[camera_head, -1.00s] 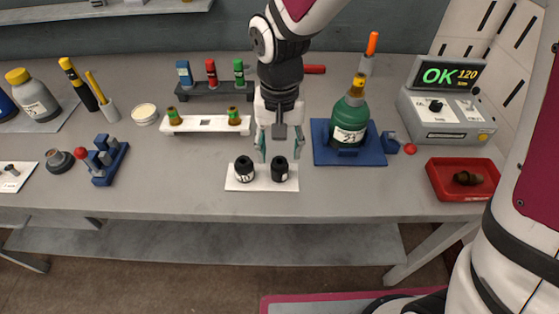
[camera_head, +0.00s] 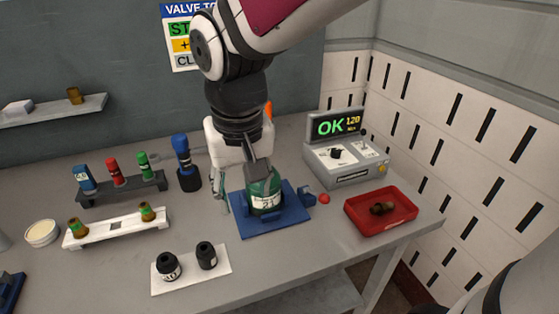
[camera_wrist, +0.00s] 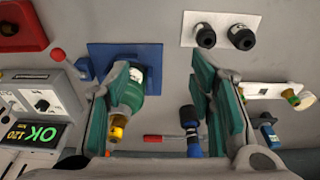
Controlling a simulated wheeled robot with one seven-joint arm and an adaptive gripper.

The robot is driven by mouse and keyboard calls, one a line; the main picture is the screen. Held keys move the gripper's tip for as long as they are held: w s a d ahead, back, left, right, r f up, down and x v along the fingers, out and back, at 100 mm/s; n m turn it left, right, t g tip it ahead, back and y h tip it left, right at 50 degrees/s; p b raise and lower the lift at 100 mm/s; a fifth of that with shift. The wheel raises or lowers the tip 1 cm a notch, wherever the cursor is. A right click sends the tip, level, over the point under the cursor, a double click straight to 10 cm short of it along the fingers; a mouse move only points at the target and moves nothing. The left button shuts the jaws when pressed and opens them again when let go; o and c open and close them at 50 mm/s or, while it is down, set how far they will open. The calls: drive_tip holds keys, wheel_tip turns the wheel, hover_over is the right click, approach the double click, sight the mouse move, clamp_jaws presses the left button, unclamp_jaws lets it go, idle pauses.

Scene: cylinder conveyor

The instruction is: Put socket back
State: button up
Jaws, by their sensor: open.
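Two black sockets stand upright on a white plate (camera_head: 222,271) at the front of the table: one left (camera_head: 168,266) with a white label, one right (camera_head: 206,255). Both also show at the top of the wrist view, left (camera_wrist: 206,37) and right (camera_wrist: 242,38). My gripper (camera_head: 249,200) is open and empty, behind and to the right of them, near a green bottle (camera_head: 265,196). In the wrist view its fingers (camera_wrist: 158,68) are wide apart. The left finger partly hides the bottle. A blue-and-black upright tool (camera_head: 186,165) shows nearer the right finger in the wrist view.
The bottle stands on a blue base (camera_head: 246,228). A white rack (camera_head: 115,231) and a dark rack (camera_head: 122,190) stand left. A red tray (camera_head: 381,211) with a brownish fitting and a tester (camera_head: 346,160) reading OK 120 are at right. Table room is clear right of the plate.

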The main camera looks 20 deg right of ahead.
drive_tip(key=s+d+r+t, duration=0.2)
drive_tip(key=s+d+r, duration=0.1)
drive_tip(key=s+d, duration=0.6)
drive_tip(key=s, duration=0.2)
drive_tip(key=shift+s+d+r+t, duration=0.25)
drive_tip(key=shift+s+r+t, duration=0.05)
drive_tip(key=shift+r+t, duration=0.1)
idle(0.6)
